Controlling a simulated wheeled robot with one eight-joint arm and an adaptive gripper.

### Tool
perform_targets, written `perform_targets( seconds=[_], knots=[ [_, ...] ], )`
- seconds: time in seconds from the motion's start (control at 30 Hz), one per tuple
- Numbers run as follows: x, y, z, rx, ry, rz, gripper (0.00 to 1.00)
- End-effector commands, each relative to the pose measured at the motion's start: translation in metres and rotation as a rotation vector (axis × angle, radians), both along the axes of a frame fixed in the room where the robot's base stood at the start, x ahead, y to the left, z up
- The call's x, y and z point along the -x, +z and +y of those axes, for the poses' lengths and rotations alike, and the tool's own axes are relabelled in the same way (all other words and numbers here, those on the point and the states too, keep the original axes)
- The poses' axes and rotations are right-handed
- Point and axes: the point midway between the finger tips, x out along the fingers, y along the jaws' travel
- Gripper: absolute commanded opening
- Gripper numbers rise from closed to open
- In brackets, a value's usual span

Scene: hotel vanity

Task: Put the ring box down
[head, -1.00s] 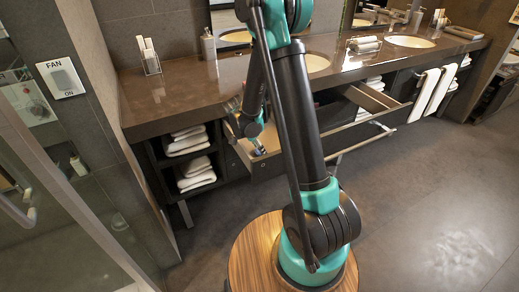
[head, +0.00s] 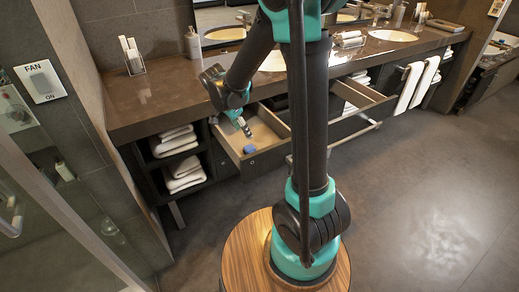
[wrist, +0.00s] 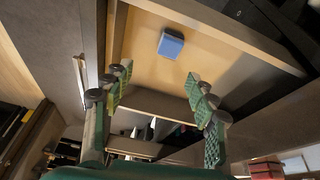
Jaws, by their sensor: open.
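The ring box is a small blue box (head: 249,150) lying in the front left of an open wooden drawer (head: 265,136). In the wrist view the blue box (wrist: 171,44) lies on the drawer's pale floor, beyond the fingertips and apart from them. My gripper (head: 244,128) is above the drawer, close to the box. In the wrist view my gripper (wrist: 160,85) has its two green fingers wide apart with nothing between them.
A second drawer (head: 355,97) stands open to the right. The dark countertop (head: 170,98) overhangs the drawers. Folded white towels (head: 178,157) fill a shelf at the left. The rest of the drawer's floor looks mostly clear.

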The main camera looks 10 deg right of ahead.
Motion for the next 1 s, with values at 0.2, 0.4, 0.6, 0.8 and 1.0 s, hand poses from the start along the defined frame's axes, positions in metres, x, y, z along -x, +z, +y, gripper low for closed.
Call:
perform_targets(
  seconds=[0.2, 0.4, 0.6, 0.8, 1.0],
  knots=[
    [0.063, 0.008, -0.043, -0.066, 0.35, 0.048, 0.58],
    [0.123, 0.003, -0.066, -0.086, 0.702, 0.035, 0.58],
    [0.168, -0.008, -0.075, -0.051, 0.983, -0.006, 0.58],
    [0.186, -0.015, -0.077, -0.016, 1.112, -0.029, 0.58],
    [0.187, -0.016, -0.076, -0.011, 1.128, -0.032, 0.58]
  ],
)
